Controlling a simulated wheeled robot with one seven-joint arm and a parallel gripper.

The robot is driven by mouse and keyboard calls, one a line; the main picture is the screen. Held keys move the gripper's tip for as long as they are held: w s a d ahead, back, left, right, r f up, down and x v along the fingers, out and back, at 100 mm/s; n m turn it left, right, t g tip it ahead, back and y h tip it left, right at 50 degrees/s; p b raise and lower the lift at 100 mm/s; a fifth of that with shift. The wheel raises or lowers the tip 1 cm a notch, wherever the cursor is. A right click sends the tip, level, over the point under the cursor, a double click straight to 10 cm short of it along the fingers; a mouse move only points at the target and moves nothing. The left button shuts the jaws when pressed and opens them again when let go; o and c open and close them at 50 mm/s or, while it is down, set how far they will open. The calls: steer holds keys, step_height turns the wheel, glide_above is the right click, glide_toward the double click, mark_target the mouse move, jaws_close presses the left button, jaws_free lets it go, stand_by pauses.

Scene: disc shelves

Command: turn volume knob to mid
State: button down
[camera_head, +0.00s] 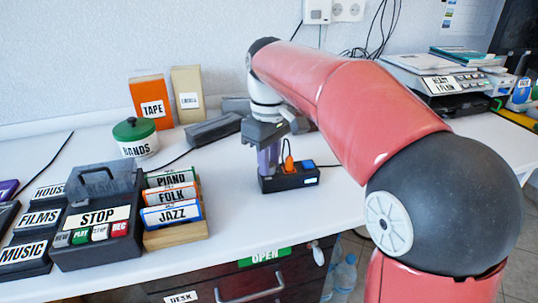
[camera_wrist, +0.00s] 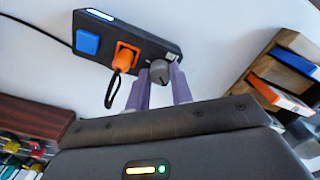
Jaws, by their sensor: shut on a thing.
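A black control box (camera_head: 296,181) stands on the white desk, with a blue button (camera_head: 308,164), an orange part (camera_head: 288,160) and a knob at its left end. In the wrist view the grey round volume knob (camera_wrist: 160,72) sits at the right end of the box (camera_wrist: 103,33). My gripper (camera_head: 267,165) reaches down over that end. Its two purple fingers (camera_wrist: 159,78) are on either side of the knob and shut on it. In the head view the fingers hide the knob. The knob's pointer setting is too small to read for certain.
A cassette player (camera_head: 97,252) marked STOP and a wooden rack (camera_head: 178,235) with PIANO, FOLK and JAZZ cases stand to the left. A green-lidded tin (camera_head: 135,136) and TAPE box (camera_head: 151,102) are behind. A printer (camera_head: 447,82) is at the right. Desk around the box is clear.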

steer(key=m, duration=0.4)
steer(key=shift+m, duration=2.9)
steer(key=c, duration=1.2)
jaws_free()
